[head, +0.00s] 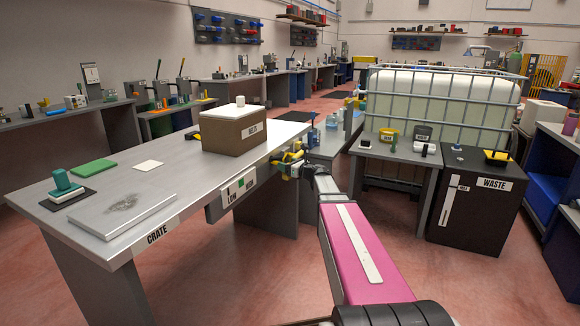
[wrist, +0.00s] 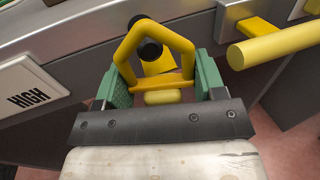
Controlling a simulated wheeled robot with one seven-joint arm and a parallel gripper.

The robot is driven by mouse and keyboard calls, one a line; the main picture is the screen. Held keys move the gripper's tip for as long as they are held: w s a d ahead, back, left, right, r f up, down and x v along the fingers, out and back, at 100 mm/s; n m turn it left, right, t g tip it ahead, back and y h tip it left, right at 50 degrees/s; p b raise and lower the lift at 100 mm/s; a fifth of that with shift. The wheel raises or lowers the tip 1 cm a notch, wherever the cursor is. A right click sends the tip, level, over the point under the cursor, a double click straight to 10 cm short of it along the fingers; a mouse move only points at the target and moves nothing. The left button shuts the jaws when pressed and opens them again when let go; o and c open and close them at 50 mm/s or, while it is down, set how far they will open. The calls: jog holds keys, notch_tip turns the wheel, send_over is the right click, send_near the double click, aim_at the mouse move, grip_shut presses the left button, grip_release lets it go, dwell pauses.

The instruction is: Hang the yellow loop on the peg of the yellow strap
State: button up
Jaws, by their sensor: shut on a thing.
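My gripper (wrist: 162,84) has green fingers shut on the yellow loop (wrist: 178,38). The loop is a yellow angular frame, with its opening pointing away from me in the wrist view. A black peg with a round end (wrist: 150,50) shows inside that opening, and black also shows at the loop's top corner. A yellow patch (wrist: 157,65), perhaps the strap, shows behind the opening. I cannot tell whether the loop rests on the peg. In the head view my gripper (head: 291,163) is at the bench's right edge, where loop and peg are too small to separate.
A thick yellow rod (wrist: 280,46) sticks out to the right of the loop, near a yellow block (wrist: 262,31). A HIGH label (wrist: 30,95) is at left. The bench (head: 150,190) holds a brown box (head: 235,130). A black WASTE cabinet (head: 470,200) stands to the right.

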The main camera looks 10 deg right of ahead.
jog(key=shift+w+a+f, duration=0.35)
jog(key=shift+w+a, duration=0.35)
jog(key=shift+a, duration=0.2)
jog(key=shift+w+a+f, duration=0.3)
jog(key=shift+w+a, duration=0.35)
jog(key=shift+a, duration=0.25)
jog(key=o, duration=1.1)
